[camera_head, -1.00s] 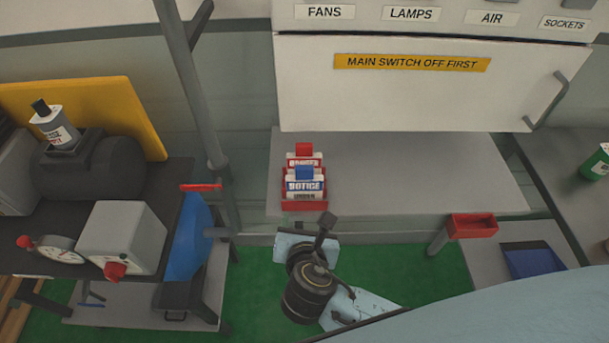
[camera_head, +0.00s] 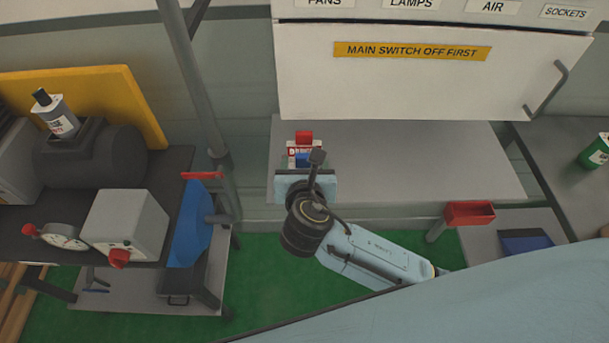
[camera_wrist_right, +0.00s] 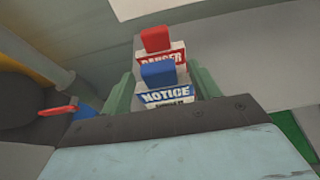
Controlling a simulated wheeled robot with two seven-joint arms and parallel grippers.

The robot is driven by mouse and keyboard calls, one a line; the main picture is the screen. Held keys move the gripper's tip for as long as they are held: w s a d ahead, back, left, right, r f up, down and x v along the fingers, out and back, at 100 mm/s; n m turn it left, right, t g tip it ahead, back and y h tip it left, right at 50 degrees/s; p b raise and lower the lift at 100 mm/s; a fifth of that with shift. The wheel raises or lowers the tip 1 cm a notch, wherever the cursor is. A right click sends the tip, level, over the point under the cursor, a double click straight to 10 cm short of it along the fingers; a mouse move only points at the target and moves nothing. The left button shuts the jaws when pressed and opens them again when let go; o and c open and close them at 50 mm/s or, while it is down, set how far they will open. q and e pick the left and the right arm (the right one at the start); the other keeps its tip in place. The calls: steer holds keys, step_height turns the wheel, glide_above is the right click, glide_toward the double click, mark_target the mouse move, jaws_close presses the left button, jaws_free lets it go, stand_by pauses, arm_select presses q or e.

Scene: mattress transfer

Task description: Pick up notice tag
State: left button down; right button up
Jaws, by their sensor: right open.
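In the right wrist view the notice tag (camera_wrist_right: 166,97) stands upright in front of the danger tag (camera_wrist_right: 160,42), which has a red top. My right gripper (camera_wrist_right: 163,82) is open, with one green finger on each side of the notice tag; I cannot tell whether they touch it. My left gripper is not in view.
The tags stand on a grey shelf (camera_head: 420,165) below a white panel (camera_head: 400,85). A small red bin (camera_head: 468,213) is at the shelf's right front. A bench with a grey box (camera_head: 125,222) and a dark motor is at left. The shelf's right part is clear.

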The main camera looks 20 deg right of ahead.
steer(key=x, duration=0.3)
steer(key=shift+w+f, duration=0.15)
steer(key=shift+w, duration=0.2)
jaws_close()
